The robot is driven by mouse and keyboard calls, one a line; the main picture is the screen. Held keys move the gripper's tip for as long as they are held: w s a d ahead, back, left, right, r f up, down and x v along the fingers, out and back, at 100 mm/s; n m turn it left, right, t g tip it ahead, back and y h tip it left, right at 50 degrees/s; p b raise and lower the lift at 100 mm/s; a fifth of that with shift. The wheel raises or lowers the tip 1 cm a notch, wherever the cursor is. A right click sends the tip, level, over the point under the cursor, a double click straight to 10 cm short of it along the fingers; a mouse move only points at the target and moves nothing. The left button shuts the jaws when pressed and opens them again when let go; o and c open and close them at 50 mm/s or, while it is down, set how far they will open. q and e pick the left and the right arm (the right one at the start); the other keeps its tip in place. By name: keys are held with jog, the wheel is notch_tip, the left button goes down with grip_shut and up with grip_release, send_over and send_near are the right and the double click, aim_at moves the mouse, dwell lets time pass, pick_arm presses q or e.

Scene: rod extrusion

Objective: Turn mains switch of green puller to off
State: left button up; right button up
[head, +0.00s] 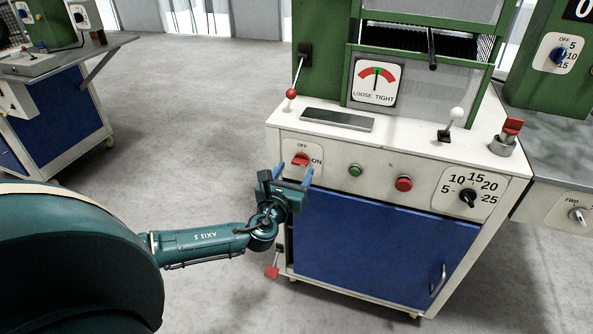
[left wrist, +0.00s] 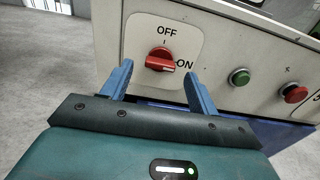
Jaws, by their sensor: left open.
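The green puller (head: 320,75) stands on a white cabinet with a blue door. Its mains switch (head: 300,159) is a red rotary knob on a white plate marked OFF at the top and ON at the right. In the left wrist view the knob (left wrist: 160,60) lies level, its white mark toward ON. My left gripper (head: 293,174) is open just in front of and slightly below the knob. In the left wrist view its two blue fingers (left wrist: 158,82) stand to either side below the knob, apart from it. My right gripper is not in view.
A green button (head: 355,170), a red button (head: 403,183) and a black dial (head: 467,198) sit right of the switch on the same panel. A red-knobbed lever (head: 292,93) stands above. Another machine (head: 60,90) is at the left, with clear floor between.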

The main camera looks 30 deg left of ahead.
aim_at(300, 161)
pick_arm(q)
jog(key=shift+x, duration=1.1)
jog(key=c, duration=1)
